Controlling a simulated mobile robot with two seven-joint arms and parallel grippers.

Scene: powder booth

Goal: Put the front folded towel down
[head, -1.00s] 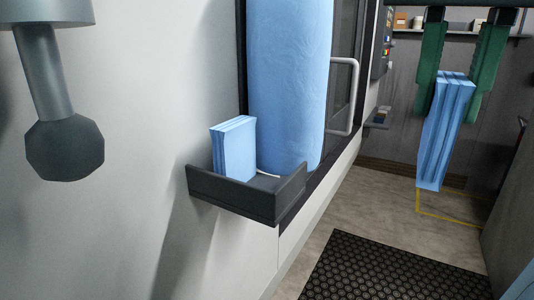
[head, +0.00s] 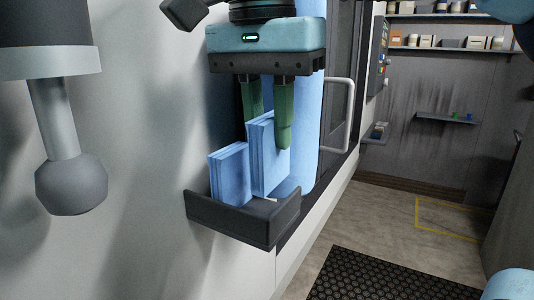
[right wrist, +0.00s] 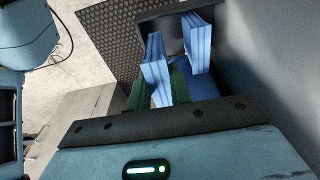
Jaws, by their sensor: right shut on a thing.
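My right gripper (head: 267,125) points down over the dark wall tray (head: 235,221). It is shut on a blue folded towel (head: 268,165), with a green finger on each side of its upper part. The held towel stands upright inside the tray's outline; I cannot tell whether its lower edge touches the tray floor. A second blue folded towel (head: 229,174) stands upright in the tray, just left of the held one. In the right wrist view the held towel (right wrist: 157,78) is between the fingers and the other towel (right wrist: 197,45) is apart from it. My left gripper is not in view.
A tall blue roll (head: 310,110) stands close behind the held towel. A white door handle (head: 345,110) is to the right. A dark perforated mat (head: 385,277) lies on the floor below. Shelves with small containers (head: 450,42) are on the far wall.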

